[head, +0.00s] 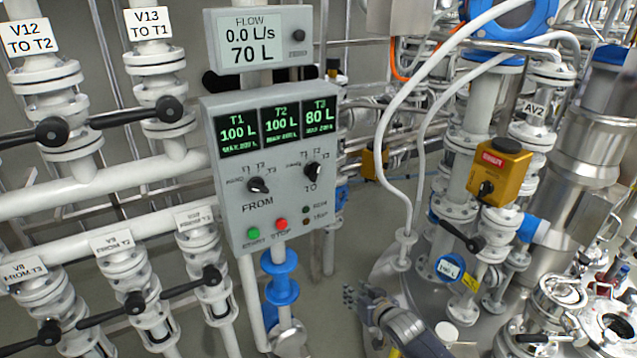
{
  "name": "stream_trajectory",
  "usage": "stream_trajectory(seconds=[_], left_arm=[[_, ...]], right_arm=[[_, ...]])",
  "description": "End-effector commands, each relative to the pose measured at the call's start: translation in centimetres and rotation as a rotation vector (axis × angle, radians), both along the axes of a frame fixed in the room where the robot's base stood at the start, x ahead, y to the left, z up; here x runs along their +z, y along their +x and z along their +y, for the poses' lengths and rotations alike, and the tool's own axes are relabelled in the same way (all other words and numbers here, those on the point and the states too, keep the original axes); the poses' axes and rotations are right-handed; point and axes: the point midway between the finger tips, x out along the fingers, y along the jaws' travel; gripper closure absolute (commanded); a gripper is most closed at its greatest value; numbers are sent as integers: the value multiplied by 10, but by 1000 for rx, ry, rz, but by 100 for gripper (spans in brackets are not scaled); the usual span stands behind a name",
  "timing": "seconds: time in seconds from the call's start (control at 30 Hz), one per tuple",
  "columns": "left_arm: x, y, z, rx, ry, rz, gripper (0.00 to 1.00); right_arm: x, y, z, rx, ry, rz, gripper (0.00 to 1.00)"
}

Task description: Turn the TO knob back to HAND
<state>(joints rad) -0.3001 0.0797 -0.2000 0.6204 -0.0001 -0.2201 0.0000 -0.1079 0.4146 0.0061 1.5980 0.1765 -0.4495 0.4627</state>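The TO knob (313,171) is a black rotary knob on the right of the grey control panel (228,222). Small labels arc above it, with a blurred one at its left; its exact pointing is too small to read surely. The similar FROM knob (259,185) is left of it. My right gripper (361,296) is low in the head view, below and right of the panel, well apart from the knob. Its fingers look spread with nothing between them. My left gripper is not in view.
Above the knobs, displays read T1 100 L, T2 100 L (281,121) and T3 80 L. A green button (254,233) and red button (282,224) sit below. A flow meter (258,40) reads 0.0 L/s. A white hose (385,130) and yellow box (500,172) stand right; valve pipes left.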

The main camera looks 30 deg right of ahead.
Motion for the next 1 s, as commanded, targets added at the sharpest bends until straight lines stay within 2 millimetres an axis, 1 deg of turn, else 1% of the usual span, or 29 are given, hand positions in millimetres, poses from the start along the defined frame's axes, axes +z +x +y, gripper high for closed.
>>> stream_trajectory(seconds=[0.03, 0.07, 0.1, 0.17, 0.2, 0.3, 0.4, 0.5, 0.6, 0.67, 0.77, 1.0], left_arm=[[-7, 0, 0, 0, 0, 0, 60], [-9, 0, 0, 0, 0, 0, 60], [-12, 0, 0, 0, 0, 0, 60], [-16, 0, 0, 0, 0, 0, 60], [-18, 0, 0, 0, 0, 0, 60], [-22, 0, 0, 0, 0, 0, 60], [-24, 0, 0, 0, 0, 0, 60], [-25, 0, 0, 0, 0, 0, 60], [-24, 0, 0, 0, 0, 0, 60], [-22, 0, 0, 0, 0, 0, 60], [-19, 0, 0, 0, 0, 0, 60], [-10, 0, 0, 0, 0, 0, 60]], right_arm=[[44, 17, -1, 3, 12, -85, 70], [71, 25, -1, 4, 23, -131, 70], [106, 32, 2, 10, 41, -188, 70], [155, 38, 6, 21, 62, -270, 70], [184, 40, 11, 31, 77, -319, 70], [246, 37, 23, 59, 105, -418, 70], [285, 30, 34, 84, 126, -481, 70], [305, 26, 40, 98, 133, -513, 70], [312, 28, 41, 101, 139, -523, 70], [312, 33, 42, 101, 140, -522, 70], [313, 46, 42, 101, 139, -523, 70], [313, 88, 43, 101, 138, -523, 70]])
